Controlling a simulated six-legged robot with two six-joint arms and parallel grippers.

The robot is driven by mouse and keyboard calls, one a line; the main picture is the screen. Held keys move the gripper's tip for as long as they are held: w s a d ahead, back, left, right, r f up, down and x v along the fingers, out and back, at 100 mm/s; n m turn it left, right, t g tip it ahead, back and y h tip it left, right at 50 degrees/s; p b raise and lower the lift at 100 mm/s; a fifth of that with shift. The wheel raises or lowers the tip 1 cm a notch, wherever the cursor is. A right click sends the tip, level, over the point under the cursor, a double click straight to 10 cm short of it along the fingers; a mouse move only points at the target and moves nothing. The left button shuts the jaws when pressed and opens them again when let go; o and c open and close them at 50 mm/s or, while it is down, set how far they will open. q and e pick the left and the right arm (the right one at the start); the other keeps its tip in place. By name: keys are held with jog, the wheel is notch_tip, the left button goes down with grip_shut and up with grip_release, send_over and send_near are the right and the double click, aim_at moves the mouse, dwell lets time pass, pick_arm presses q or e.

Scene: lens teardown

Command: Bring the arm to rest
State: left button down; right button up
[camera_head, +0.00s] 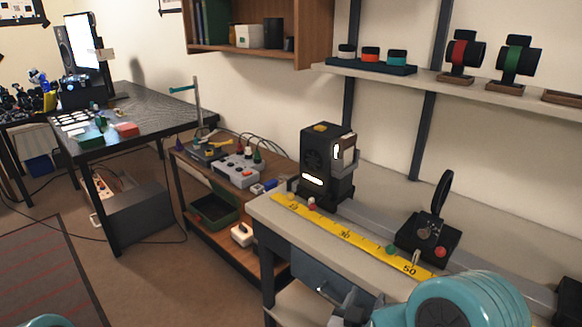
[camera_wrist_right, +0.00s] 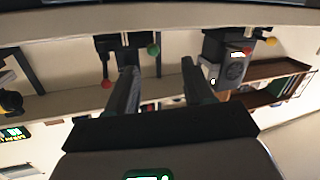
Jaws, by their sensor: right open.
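My right gripper (camera_head: 338,294) is at the bottom of the head view, in front of the pale bench's front edge, beside the grey-blue drawer front. Behind it my teal right arm (camera_head: 465,303) fills the lower right corner. In the right wrist view the gripper's two dark fingers (camera_wrist_right: 158,78) stand well apart with nothing between them. My left gripper is out of sight; only a small teal piece, probably of my left arm (camera_head: 48,321), shows at the bottom left edge.
The pale bench holds a yellow ruler (camera_head: 350,238), a black boxy device (camera_head: 326,165) and a black unit with an upright paddle (camera_head: 428,237). A lower wooden cart (camera_head: 185,155) stands left of it. A dark table (camera_head: 150,104) is farther left. Open floor lies at lower left.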

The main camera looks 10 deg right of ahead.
notch_tip(320, 180, down, 8)
jog(key=s+a+n+g+y+p, duration=0.2)
jog(key=g+y+p, duration=0.15)
jog(key=y, duration=0.25)
jog(key=s+a+f+g+y+p, duration=0.2)
jog(key=s+g, duration=0.1)
jog(key=s, duration=0.4)
jog(key=s+a+f+g+y+p, duration=0.2)
jog(key=s+f+g+y, duration=0.1)
jog(key=s, duration=0.3)
jog(key=s+a+f+n+g+y+p, duration=0.1)
jog(key=s+a+f+g+y+p, duration=0.1)
jog(key=s, duration=0.5)
jog(key=shift+s+a+f+g+y, duration=0.3)
jog(key=shift+a+f+g+y, duration=0.25)
jog(key=shift+g, duration=0.5)
jog(key=shift+d, duration=0.1)
